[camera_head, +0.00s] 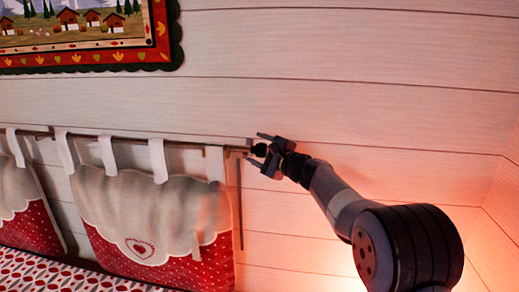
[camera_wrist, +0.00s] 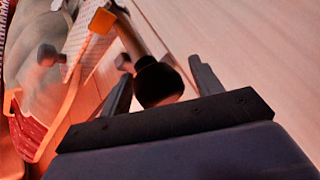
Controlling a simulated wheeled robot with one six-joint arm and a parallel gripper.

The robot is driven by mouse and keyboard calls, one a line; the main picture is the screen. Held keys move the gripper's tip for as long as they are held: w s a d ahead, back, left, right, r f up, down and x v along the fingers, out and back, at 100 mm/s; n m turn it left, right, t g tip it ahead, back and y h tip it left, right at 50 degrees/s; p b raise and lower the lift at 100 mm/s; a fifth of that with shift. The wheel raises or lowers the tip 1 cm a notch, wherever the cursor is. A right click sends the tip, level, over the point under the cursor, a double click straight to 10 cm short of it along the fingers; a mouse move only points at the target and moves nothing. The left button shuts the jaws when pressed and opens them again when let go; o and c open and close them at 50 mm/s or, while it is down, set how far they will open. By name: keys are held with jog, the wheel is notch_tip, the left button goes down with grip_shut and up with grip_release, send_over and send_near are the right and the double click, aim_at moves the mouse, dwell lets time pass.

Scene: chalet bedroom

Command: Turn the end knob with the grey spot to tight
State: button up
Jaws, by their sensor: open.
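A dark round end knob (camera_head: 259,150) sits at the right end of the curtain-style rod (camera_head: 185,144) on the plank wall. In the wrist view the black knob (camera_wrist: 158,82) is large, on the end of a brown rod (camera_wrist: 130,35). My gripper (camera_head: 256,147) is open, with one finger on each side of the knob. In the wrist view my gripper (camera_wrist: 160,72) shows the knob between its fingers, with a visible gap to the right finger; contact on the left cannot be told. I cannot make out a grey spot on the knob.
Cushioned fabric panels (camera_head: 140,215) hang by loops from the rod, left of my gripper. A thin dark stick (camera_head: 240,205) hangs below the rod end. A framed picture (camera_head: 85,35) is above left. The wall to the right is bare.

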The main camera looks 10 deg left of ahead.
jog(key=shift+c, duration=0.3)
jog(key=c, duration=0.9)
jog(key=shift+r+p, duration=0.15)
jog(key=shift+p, duration=0.6)
jog(key=m+h+p, duration=0.1)
jog(key=p, duration=0.2)
jog(key=shift+m+g, duration=0.3)
jog(key=shift+g, duration=0.1)
jog(key=shift+s+f+m+g+h+p, duration=0.1)
jog(key=shift+f+m+g+h+p, duration=0.25)
jog(key=shift+m+g+h+p, duration=0.45)
jog(key=shift+m+g, duration=0.7)
jog(key=shift+m, duration=0.2)
jog(key=shift+s, duration=0.1)
